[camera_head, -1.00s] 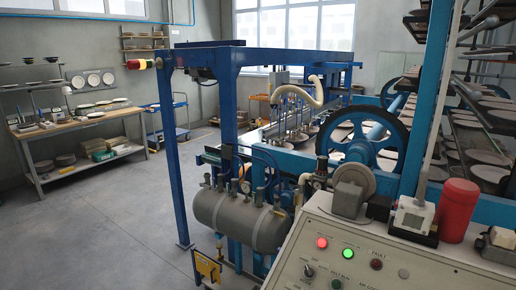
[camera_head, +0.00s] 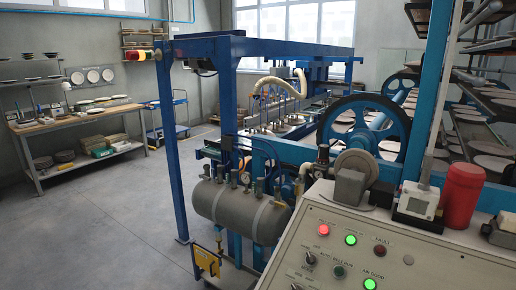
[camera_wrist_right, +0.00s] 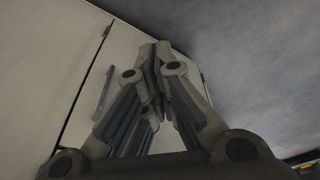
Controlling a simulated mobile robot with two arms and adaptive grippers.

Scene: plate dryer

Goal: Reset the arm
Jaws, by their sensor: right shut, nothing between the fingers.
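My right gripper (camera_wrist_right: 155,50) shows in the right wrist view. Its two fingers meet at the tips, and nothing is between them. It points toward pale cabinet doors (camera_wrist_right: 45,65) with a dark gap and a handle; I cannot tell how far away they are. Neither arm nor gripper shows in the head view. My left gripper is not in view.
A control panel (camera_head: 320,255) with lit red and green lamps stands close at the lower right, bearing a red cylinder (camera_head: 462,197). Behind it are a grey tank (camera_head: 238,208), blue wheel (camera_head: 363,130) and plate racks. Grey floor (camera_head: 110,225) is clear at left.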

